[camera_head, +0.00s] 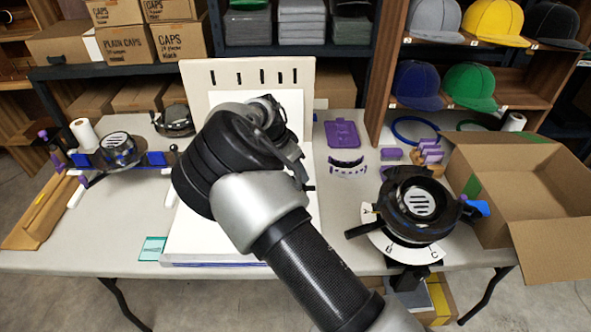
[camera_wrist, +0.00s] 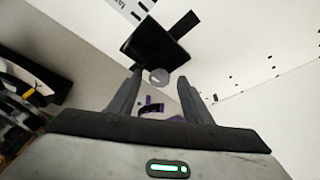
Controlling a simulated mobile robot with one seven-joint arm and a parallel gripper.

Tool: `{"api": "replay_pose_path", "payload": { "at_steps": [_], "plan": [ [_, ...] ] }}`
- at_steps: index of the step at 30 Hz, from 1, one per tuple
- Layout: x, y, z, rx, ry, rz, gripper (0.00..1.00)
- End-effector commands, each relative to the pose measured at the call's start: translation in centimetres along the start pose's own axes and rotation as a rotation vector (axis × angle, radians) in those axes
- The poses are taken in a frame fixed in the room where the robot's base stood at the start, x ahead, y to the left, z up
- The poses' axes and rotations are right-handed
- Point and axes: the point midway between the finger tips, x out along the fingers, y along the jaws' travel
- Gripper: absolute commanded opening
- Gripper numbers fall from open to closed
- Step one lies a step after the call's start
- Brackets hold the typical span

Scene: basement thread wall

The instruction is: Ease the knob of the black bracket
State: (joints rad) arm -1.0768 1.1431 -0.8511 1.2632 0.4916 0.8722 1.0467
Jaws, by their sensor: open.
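In the wrist view, the black bracket (camera_wrist: 155,48) juts from a white surface at the top of the picture. Its small round grey knob (camera_wrist: 158,77) faces the space between my fingers. My gripper (camera_wrist: 160,82) is open, with one finger on each side of the knob in the picture. I cannot tell whether either finger touches it. In the head view my arm covers the middle of the white board (camera_head: 215,85), and the bracket and gripper tips cannot be made out there.
The white board stands on a long table (camera_head: 345,220). A black round cap fixture (camera_head: 418,205) with a lettered dial is at right, beside an open cardboard box (camera_head: 530,190). Purple parts (camera_head: 343,134) lie right of the board. Another cap fixture (camera_head: 120,150) stands at left.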

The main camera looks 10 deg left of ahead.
Motion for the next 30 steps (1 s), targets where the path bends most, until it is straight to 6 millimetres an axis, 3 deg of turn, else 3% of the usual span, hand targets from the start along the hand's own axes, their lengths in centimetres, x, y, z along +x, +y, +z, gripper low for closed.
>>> {"api": "replay_pose_path", "payload": {
  "at_steps": [2, 9, 20, 30],
  "plan": [
    [-0.01, 0.01, 0.00, 0.000, 0.000, 0.000, 0.44],
    [-0.02, 0.01, 0.00, 0.000, 0.000, 0.000, 0.04],
    [-0.06, 0.14, -0.01, -0.053, -0.002, -0.022, 0.04],
    [-0.01, 0.52, -0.10, -0.280, -0.004, -0.119, 0.04]
  ]
}}
